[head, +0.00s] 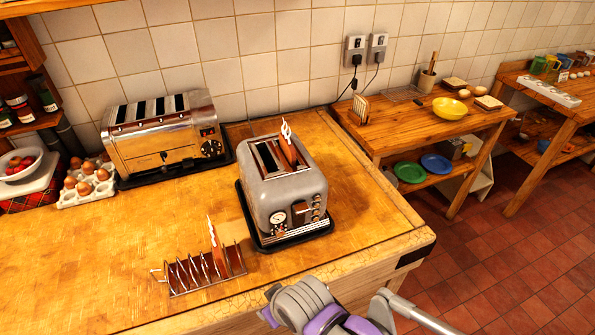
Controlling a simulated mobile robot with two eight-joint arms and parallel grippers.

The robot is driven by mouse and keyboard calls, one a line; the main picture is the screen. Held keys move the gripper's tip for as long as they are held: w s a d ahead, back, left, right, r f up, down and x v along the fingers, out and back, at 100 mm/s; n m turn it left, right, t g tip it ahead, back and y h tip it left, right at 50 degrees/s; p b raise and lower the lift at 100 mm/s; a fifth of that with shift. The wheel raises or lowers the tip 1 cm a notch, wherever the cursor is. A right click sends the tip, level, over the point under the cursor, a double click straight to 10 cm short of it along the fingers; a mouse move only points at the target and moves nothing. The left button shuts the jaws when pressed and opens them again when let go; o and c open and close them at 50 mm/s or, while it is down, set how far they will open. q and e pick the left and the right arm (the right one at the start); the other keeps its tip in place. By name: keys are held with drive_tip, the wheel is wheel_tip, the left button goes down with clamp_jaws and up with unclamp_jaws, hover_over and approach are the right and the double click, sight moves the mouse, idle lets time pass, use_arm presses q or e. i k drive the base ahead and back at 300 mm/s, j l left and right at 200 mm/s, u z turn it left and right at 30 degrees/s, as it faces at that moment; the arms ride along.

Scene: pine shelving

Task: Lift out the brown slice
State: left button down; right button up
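A brown slice (286,150) with a pale wavy edge stands upright in one slot of the grey two-slot toaster (270,195). Its upper part sticks out above the slot and its lower part is hidden inside. The toaster's other slot looks dark and empty. A similar brown slice (216,252) stands in the wire toast rack (177,285) in front. Neither gripper shows in the head view. Only a grey and purple part of my arm is seen at the bottom edge, in front of the counter.
A chrome toaster (160,150) stands at the back left beside an egg tray (72,202). A lower table (405,138) with a yellow bowl (449,109) stands right of the counter. The wooden counter (85,275) is clear at front left.

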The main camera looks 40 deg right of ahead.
sight(288, 148)
drive_tip(key=z, duration=0.8)
